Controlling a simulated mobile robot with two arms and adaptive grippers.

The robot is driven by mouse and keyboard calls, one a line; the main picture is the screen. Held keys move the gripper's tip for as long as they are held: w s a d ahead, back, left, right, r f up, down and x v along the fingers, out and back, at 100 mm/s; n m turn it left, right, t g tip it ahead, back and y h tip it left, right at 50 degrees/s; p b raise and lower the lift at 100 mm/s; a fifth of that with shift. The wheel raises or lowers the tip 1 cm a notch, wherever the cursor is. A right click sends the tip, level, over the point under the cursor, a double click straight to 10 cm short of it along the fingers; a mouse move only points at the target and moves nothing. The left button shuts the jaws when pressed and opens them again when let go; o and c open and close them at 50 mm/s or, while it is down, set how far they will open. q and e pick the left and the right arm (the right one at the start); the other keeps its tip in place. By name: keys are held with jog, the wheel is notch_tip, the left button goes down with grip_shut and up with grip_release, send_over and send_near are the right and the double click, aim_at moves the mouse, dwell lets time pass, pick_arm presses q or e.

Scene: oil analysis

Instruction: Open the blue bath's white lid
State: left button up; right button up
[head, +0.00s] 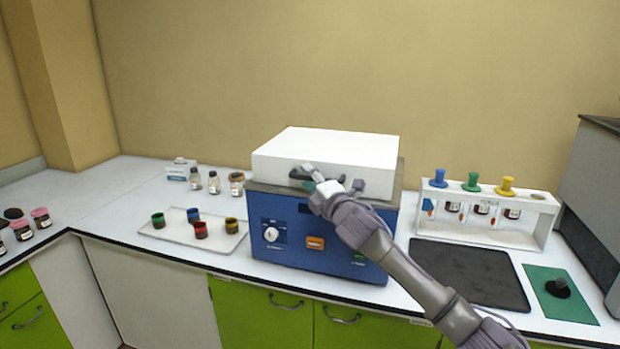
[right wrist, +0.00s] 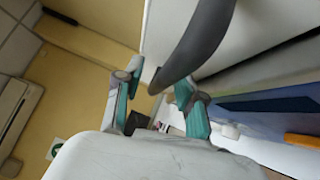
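The blue bath (head: 288,250) stands on the counter with its white lid (head: 330,146) down flat on top. The lid's dark handle (head: 298,174) is on its front face, partly hidden by my right gripper (head: 310,180). In the right wrist view the dark curved handle (right wrist: 205,40) reaches between the teal fingers of my right gripper (right wrist: 157,82). The fingers stand apart, with gaps visible beside the handle, so the gripper looks open around it. Whether one finger touches the handle is unclear. My left gripper is not in view.
A tray (head: 160,233) with several coloured cups lies left of the bath, with small bottles (head: 214,182) behind it. A white rack (head: 540,205) with coloured-topped tubes, a dark mat (head: 470,272) and a green mat (head: 545,300) are at right. The wall is behind.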

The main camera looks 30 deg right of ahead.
grip_shut()
jog(key=shift+r, duration=0.1)
